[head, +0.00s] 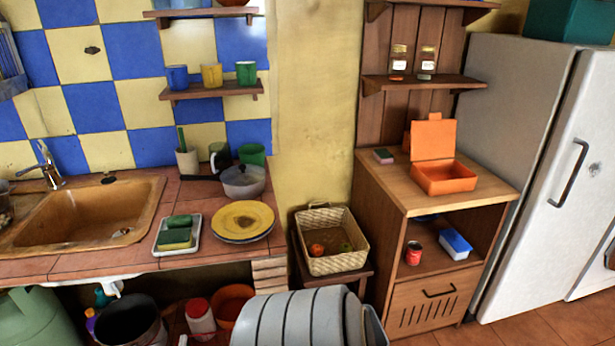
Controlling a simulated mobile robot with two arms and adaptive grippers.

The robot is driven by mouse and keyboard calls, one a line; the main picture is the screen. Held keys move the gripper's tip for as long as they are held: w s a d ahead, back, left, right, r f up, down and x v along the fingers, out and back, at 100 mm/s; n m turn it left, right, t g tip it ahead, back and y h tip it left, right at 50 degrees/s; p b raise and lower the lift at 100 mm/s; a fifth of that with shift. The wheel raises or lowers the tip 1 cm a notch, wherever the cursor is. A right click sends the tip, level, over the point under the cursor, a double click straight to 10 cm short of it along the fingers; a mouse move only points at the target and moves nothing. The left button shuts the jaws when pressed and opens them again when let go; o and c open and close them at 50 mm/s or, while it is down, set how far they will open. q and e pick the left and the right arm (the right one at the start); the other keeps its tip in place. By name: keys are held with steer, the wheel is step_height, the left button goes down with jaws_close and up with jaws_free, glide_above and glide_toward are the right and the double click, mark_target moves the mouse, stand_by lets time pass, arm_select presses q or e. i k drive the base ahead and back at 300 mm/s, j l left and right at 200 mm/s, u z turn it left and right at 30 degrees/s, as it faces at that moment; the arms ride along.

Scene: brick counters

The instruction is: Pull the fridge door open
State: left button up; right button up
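The white fridge (508,110) stands at the far right of the head view. Its grey-white side faces me, and its door (572,235) faces the right part of the picture. The door looks shut against the body, with a thin seam between them. A dark bar handle (570,172) runs at a slant on the upper part of the door, close to the seam. The right edge of the picture cuts the fridge off. Neither of my grippers shows in the view, so nothing of mine is seen at the handle.
A wooden cabinet (410,283) with an open orange box (446,178) on top stands directly left of the fridge. A basket (332,255) sits on a small stool left of it. A tiled counter (100,268) with a sink fills the left. Floor (540,328) shows free before the fridge.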

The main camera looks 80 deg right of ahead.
mark_target(569, 206)
steer(key=z, duration=4.4)
steer(key=i+l, duration=0.5)
steer(key=i+l+u, duration=0.15)
steer(key=i+l, duration=0.3)
steer(key=l, duration=0.2)
